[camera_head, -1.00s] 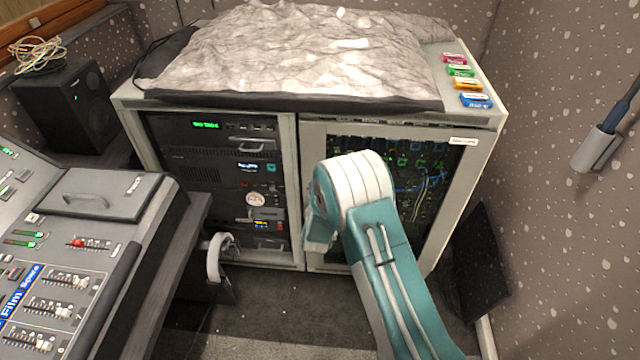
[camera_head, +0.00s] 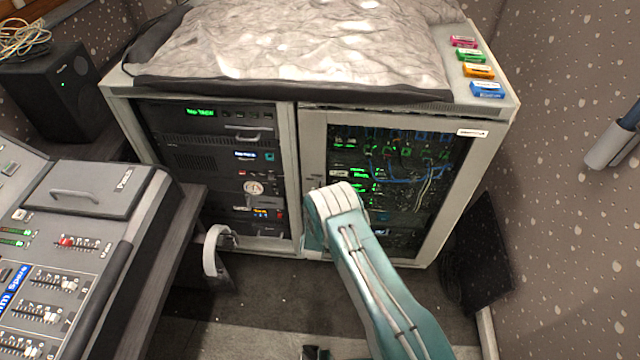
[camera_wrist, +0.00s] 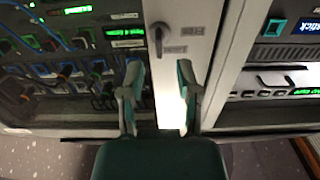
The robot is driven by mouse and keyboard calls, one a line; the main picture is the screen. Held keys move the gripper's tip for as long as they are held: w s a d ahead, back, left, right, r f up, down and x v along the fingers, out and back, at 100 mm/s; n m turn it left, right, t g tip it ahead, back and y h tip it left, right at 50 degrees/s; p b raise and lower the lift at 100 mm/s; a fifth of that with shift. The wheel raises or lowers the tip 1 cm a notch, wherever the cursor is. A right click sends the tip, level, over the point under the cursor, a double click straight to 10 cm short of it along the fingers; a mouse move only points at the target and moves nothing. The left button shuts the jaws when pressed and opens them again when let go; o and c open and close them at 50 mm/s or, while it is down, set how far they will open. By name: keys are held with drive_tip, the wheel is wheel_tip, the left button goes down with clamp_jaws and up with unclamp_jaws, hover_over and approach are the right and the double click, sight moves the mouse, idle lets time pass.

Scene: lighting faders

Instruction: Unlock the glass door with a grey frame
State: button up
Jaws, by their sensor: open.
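The glass door with a grey frame (camera_head: 313,148) closes the right half of the cabinet; green-lit electronics show behind its glass. In the wrist view, the door's grey frame (camera_wrist: 181,72) carries a small dark lock or latch handle (camera_wrist: 159,36) with a printed label beside it. My gripper (camera_wrist: 159,72) is open and empty, its two fingers on either side of the frame strip in that view. The dark handle appears beyond the fingertips, roughly between them, and apart from them. In the head view my arm hides the gripper and the lower part of the frame.
A rack of devices (camera_head: 215,165) fills the cabinet's left half. A mixing desk (camera_head: 60,260) stands at the left. A black speaker (camera_head: 485,260) stands on the floor at right. Several coloured labelled blocks (camera_head: 478,71) lie on the cabinet top. Some carpet is clear in front.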

drive_tip(key=shift+w, duration=2.2)
clamp_jaws()
